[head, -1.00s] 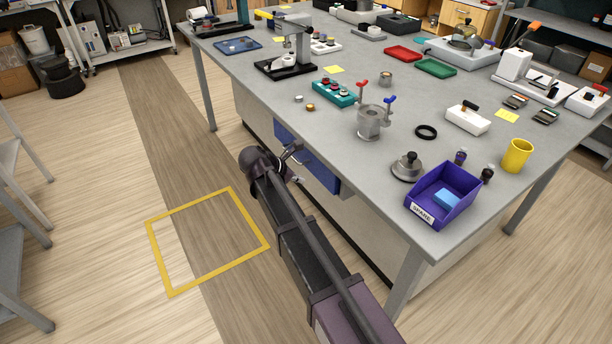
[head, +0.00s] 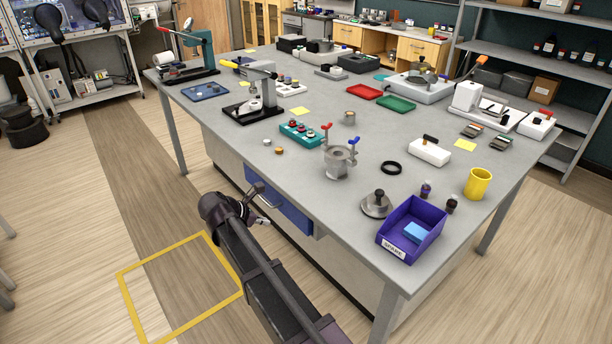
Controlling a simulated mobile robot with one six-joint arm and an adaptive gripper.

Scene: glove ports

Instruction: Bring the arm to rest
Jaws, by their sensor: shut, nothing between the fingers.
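My arm reaches up from the bottom of the head view, in front of the bench's near side. It bends at a dark rounded joint, and my gripper (head: 264,221) sits just to the right of that joint. The gripper is small here and partly hidden by the arm; its fingers look shut, with nothing seen in them. It is below the bench top, in front of the blue drawer (head: 290,208) and below the drawer's dark handle (head: 256,189). I cannot tell how wide the gap to the drawer is.
The grey bench (head: 330,222) holds a purple spare bin (head: 428,217), a yellow cup (head: 478,184), a metal pot with red and blue handles (head: 339,162) and several devices. A yellow floor outline (head: 130,303) lies left of my arm. The floor at left is mostly clear.

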